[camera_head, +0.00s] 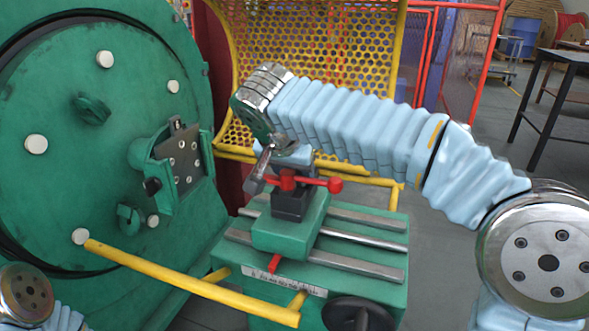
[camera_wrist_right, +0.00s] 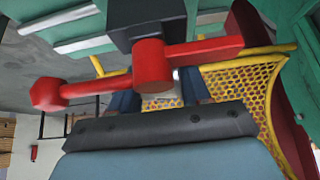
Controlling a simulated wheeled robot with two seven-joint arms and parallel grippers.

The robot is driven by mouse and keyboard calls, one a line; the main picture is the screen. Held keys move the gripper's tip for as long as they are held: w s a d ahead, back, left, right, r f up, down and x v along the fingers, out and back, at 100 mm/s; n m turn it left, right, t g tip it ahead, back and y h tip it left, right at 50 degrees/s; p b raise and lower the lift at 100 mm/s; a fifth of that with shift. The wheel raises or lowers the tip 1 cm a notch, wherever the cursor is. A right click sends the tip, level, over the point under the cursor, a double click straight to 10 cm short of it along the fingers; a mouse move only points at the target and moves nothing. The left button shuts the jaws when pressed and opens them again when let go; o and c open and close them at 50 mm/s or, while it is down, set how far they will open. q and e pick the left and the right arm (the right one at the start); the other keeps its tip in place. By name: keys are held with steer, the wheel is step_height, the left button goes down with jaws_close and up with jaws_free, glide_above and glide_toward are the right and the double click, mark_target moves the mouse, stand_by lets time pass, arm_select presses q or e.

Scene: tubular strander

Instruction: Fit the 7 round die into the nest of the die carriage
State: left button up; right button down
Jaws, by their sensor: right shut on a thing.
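The die carriage (camera_head: 290,232) is a green slide on steel rails, with a dark block (camera_head: 291,204) on top and a red clamp handle (camera_head: 312,183). My right gripper (camera_head: 265,172) is at the end of the blue-sleeved arm, pointing down close over the block and handle. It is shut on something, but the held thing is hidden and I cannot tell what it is. In the right wrist view the red handle (camera_wrist_right: 150,70) crosses in front of the fingers and covers their tips. I cannot make out the die or the nest. My left gripper is out of view.
The big green strander drum (camera_head: 75,130) with white studs stands on the left. A yellow bar (camera_head: 190,285) runs low in front of it. A yellow mesh guard (camera_head: 310,45) stands behind the carriage. A black handwheel (camera_head: 358,315) is at the front.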

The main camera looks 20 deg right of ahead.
steer(key=shift+f+b, duration=0.5)
steer(key=shift+f, duration=0.15)
steer(key=shift+c, duration=2.2)
jaws_free()
steer(key=shift+s+a+r, duration=0.1)
steer(key=shift+s+r, duration=0.05)
steer(key=shift+r, duration=0.15)
steer(key=p+v, duration=0.3)
steer(key=v, duration=1)
steer(key=shift+r, duration=0.1)
